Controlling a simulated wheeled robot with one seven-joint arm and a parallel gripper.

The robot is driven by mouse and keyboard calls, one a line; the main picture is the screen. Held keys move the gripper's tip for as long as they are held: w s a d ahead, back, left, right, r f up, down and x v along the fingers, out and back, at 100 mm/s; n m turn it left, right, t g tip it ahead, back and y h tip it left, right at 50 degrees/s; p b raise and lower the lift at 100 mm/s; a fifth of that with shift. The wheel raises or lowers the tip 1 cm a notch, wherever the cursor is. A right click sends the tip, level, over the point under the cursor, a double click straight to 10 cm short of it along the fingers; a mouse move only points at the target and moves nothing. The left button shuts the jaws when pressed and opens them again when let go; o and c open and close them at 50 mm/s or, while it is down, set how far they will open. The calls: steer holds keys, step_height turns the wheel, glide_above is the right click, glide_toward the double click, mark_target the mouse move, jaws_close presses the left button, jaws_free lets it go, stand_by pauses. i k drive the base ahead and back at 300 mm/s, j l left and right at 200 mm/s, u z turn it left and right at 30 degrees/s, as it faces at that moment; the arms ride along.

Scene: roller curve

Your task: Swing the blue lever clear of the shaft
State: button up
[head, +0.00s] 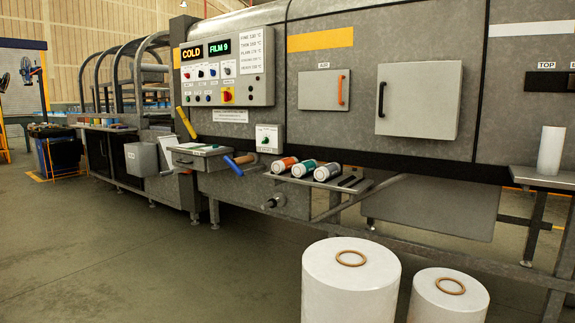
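The blue lever (233,166) is a short blue-handled bar low on the front of the grey machine, tilted with its upper end to the left. It sits just right of a small grey shelf. A short dark stub that looks like the shaft (272,202) sticks out below and to the right of the lever. I cannot tell from here whether the lever lies across the shaft's end. My gripper is not in view.
A yellow lever (186,122) slants at the upper left. Three capped rolls or cans (306,168) lie on a rack to the right. Two large white film rolls (351,285) stand on the floor at front right. The floor at front left is clear.

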mark_target(236, 170)
steer(key=i+j+z, duration=0.15)
steer(key=i+j, duration=0.5)
steer(key=i+j+z, duration=0.15)
steer(key=i+j, duration=0.45)
steer(key=j, duration=0.95)
steer(key=i+j+z, duration=0.1)
steer(key=j, duration=0.7)
steer(key=i+j+z, duration=0.15)
steer(key=i+j, duration=0.65)
steer(key=i+l, duration=0.15)
steer(key=i, duration=0.8)
steer(key=i+l+z, duration=0.1)
steer(key=i, duration=0.8)
steer(key=l, duration=0.1)
